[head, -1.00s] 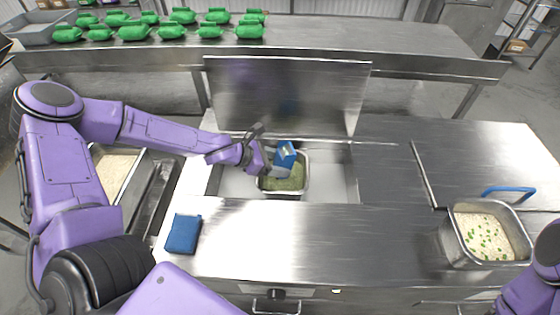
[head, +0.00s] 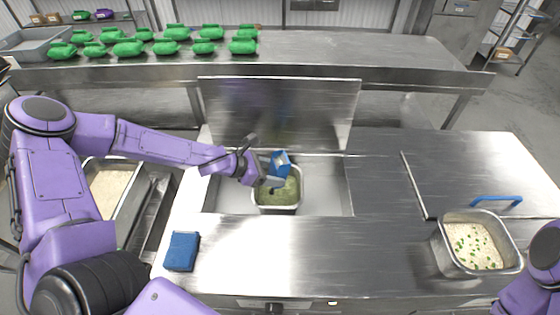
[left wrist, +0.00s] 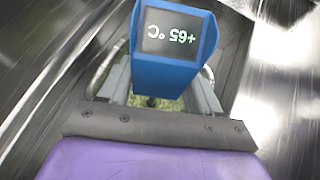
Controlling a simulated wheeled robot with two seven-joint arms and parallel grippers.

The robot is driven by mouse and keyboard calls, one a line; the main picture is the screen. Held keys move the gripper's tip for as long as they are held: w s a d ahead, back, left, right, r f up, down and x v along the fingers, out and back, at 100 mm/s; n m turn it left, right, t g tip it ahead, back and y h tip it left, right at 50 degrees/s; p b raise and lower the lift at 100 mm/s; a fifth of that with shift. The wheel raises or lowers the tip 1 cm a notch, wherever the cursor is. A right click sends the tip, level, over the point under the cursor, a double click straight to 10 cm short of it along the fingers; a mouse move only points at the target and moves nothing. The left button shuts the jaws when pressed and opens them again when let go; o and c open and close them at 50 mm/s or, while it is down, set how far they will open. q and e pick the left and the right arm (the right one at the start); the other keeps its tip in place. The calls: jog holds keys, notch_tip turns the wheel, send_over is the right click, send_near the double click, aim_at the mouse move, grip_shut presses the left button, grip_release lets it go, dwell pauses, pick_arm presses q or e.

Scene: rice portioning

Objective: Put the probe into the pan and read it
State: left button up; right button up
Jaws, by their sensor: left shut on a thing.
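The blue probe (head: 280,162) is held over the steel pan (head: 276,210) with green contents, which sits in the open well. In the left wrist view the probe (left wrist: 172,75) has a dark display that reads +65 °C, upside down in the picture. My left gripper (head: 272,182) is shut on the probe, and its two fingers (left wrist: 160,90) flank the blue body. Green contents show just beneath. The probe's tip is hidden, so its depth in the pan cannot be told. My right gripper is out of view; only part of that arm shows at the right edge.
A raised steel lid (head: 280,115) stands behind the well. A blue block (head: 182,251) lies on the counter at front left. A pan of rice with green bits (head: 475,247) is at right, near a blue handle (head: 496,200). Green packages (head: 128,49) line the back table.

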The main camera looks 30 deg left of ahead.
pick_arm(q)
notch_tip(320, 180, up, 8)
jog(key=p, duration=0.5)
jog(key=shift+f+p, duration=0.1)
jog(key=shift+p, duration=0.3)
jog(key=shift+r, duration=0.95)
jog(key=shift+d+f+b, duration=0.1)
jog(key=shift+b, duration=0.25)
